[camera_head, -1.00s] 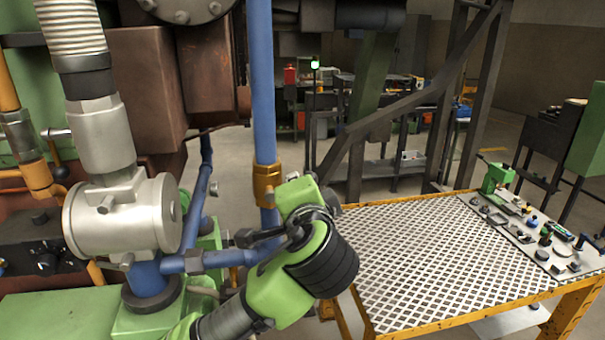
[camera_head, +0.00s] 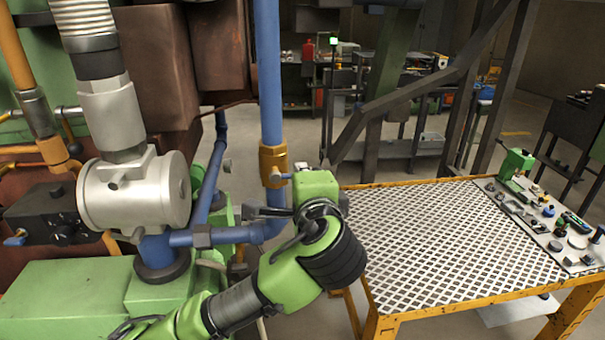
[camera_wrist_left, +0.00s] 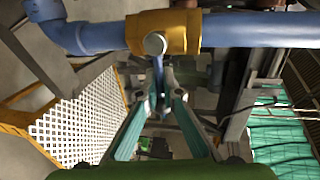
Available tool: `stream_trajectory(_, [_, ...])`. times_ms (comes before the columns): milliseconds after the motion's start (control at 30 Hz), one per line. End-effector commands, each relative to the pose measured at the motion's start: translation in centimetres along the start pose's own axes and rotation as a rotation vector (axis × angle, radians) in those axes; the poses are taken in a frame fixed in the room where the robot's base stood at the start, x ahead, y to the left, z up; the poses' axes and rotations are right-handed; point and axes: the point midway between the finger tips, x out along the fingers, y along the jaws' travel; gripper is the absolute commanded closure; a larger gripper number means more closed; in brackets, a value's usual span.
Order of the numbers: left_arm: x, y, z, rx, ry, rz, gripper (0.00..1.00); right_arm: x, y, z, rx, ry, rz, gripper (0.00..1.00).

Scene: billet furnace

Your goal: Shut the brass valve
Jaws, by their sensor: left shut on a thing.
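The brass valve (camera_head: 273,164) is a gold-coloured body on the upright blue pipe, left of the mesh table. In the left wrist view the brass valve (camera_wrist_left: 177,33) fills the top middle, with a round bolt head facing me. A narrow blue handle (camera_wrist_left: 158,72) extends from it between my fingers; a short blue piece also shows at the valve's right side in the head view. My left gripper (camera_wrist_left: 159,98) is shut on this handle, just beside the valve. In the head view my left gripper (camera_head: 298,172) is partly hidden by its own wrist. My right gripper is not in view.
The yellow-edged mesh table (camera_head: 430,245) stands close on the right, with small parts and a green tool (camera_head: 515,165) at its far side. A grey metal housing (camera_head: 135,195) and blue pipes crowd the left. A dark diagonal beam (camera_head: 420,90) rises behind the table.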

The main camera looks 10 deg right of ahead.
Motion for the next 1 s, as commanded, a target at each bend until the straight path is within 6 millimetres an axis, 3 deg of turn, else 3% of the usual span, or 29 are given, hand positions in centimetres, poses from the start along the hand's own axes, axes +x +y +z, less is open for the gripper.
stream_trajectory(167, [0.0,0.2,-0.1,0.005,0.001,0.004,1.00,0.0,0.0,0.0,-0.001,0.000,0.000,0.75])
stream_trajectory(200, [0.0,0.2,-0.1,0.004,0.001,0.004,0.84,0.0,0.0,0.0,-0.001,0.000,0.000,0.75])
stream_trajectory(233, [0.0,0.2,-0.1,0.004,0.001,0.004,0.76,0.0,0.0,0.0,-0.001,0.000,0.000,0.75])
stream_trajectory(633, [-0.4,0.1,-0.1,0.001,0.002,0.001,0.76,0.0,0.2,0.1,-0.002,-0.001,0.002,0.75])
stream_trajectory(767, [-2.0,0.0,-0.2,0.001,0.004,0.000,0.76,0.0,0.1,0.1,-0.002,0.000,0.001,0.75])
stream_trajectory(1000, [-7.2,0.1,-0.2,0.000,0.006,0.002,0.76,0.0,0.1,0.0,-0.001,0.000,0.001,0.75])
